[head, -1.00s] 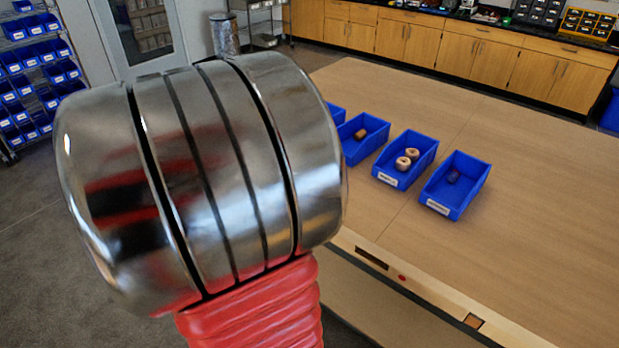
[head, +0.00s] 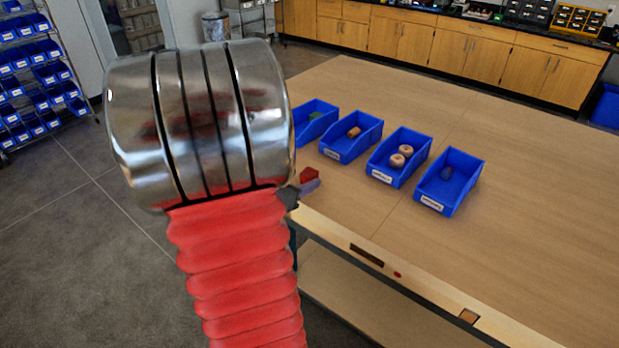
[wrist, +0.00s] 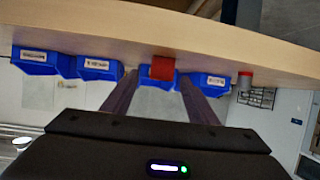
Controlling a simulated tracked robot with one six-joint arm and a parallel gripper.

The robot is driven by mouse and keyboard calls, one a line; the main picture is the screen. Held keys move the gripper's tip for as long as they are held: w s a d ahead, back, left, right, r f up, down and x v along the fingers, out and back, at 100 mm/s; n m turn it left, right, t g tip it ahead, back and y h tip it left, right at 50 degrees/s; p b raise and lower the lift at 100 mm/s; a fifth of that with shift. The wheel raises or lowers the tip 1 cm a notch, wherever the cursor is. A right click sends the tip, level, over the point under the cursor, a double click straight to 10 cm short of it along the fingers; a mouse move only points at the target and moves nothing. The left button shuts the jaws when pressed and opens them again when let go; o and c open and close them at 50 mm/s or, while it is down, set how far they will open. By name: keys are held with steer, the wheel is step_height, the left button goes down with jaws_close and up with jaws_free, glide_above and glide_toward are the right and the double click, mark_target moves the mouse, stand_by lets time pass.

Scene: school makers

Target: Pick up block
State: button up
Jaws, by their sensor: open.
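A small red block (head: 309,174) lies near the table's near left edge in the head view, just right of my metal arm link. In the wrist view, which looks upside down, the red block (wrist: 162,68) shows between and just beyond my fingertips. My gripper (wrist: 158,82) is open, with a dark finger on each side and nothing held. In the head view only a greyish finger of my gripper (head: 307,188) shows, close beside the block. Most of the gripper is hidden behind my arm. I cannot tell whether a finger touches the block.
The wooden tabletop (head: 520,200) is clear at right.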

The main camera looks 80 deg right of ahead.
mark_target(305, 176)
steer(key=shift+x, duration=2.6)
steer(key=shift+w+d+r, duration=0.1)
steer(key=shift+w, duration=0.05)
steer(key=shift+c, duration=0.4)
steer(key=c, duration=1)
